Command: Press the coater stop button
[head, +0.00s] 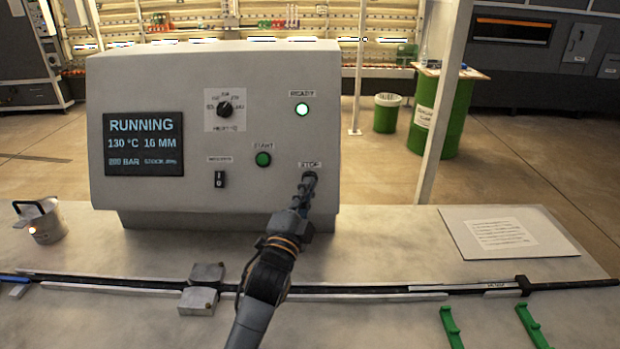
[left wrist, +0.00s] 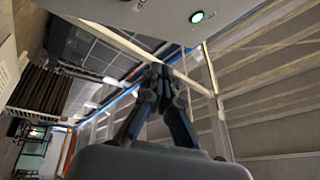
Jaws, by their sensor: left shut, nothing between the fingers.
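The grey control panel (head: 260,110) stands on the bench, its screen (head: 143,144) reading RUNNING, 130 °C, 16 MM. My left gripper (head: 309,177) is shut and empty, its fingertips right below the STOP label (head: 311,164). The stop button itself is hidden behind the fingertips. I cannot tell whether they touch it. The green start button (head: 263,159) is to the left, and the lit green READY light (head: 302,109) is above. In the left wrist view the closed fingers (left wrist: 158,72) show below the READY light (left wrist: 196,17). My right gripper is not in view.
A black rotary knob (head: 225,109) and a rocker switch (head: 220,180) are on the panel. A long dark rod (head: 400,291) lies across the bench in front.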

